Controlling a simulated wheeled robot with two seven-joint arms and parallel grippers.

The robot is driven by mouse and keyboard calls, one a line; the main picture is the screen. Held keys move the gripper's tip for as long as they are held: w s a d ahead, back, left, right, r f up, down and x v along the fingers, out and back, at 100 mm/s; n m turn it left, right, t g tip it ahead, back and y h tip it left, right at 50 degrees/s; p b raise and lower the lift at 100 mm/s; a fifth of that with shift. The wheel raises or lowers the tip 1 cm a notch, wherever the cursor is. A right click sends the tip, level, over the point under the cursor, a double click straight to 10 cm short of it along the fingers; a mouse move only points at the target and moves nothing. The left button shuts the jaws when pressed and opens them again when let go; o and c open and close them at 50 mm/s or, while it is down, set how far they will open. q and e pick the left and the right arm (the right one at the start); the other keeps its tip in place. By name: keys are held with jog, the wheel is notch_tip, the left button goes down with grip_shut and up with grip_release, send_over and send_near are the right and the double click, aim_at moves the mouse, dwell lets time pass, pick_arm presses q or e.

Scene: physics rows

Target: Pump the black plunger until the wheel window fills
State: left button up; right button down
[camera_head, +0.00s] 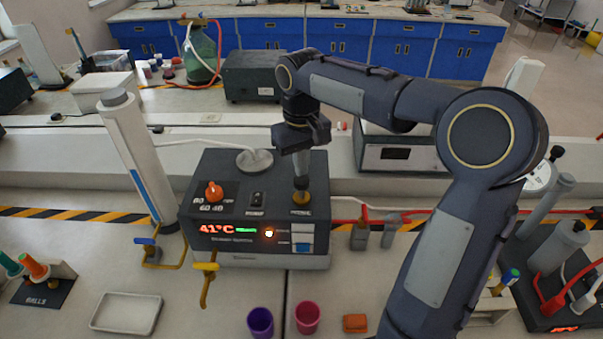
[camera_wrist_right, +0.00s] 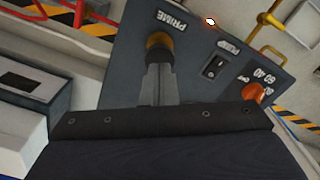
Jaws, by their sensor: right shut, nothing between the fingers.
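The dark control box (camera_head: 262,190) stands on the bench, with a red 41°C readout on its front. The plunger's brass collar (camera_head: 301,197) is at the right of its top, beside the label PRIME; it also shows in the right wrist view (camera_wrist_right: 158,42). My right gripper (camera_head: 301,180) points down directly over the collar, its fingers shut and empty. I cannot make out a wheel in the front panel window (camera_head: 302,237). My left gripper is out of view.
An orange knob (camera_head: 213,191) and a black rocker switch (camera_head: 257,198) sit left of the plunger. A white column (camera_head: 132,155) rises at the left.

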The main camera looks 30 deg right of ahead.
aim_at(301, 180)
jog(key=shift+f, duration=0.2)
dwell(0.4)
jog(key=shift+f+b, duration=1.25)
jog(key=shift+f, duration=0.5)
jog(key=shift+r, duration=0.1)
jog(key=shift+r+p, duration=1.8)
notch_tip(301, 180, up, 3)
jog(key=p, duration=0.2)
jog(key=shift+p, duration=0.4)
jog(key=shift+r, duration=1.05)
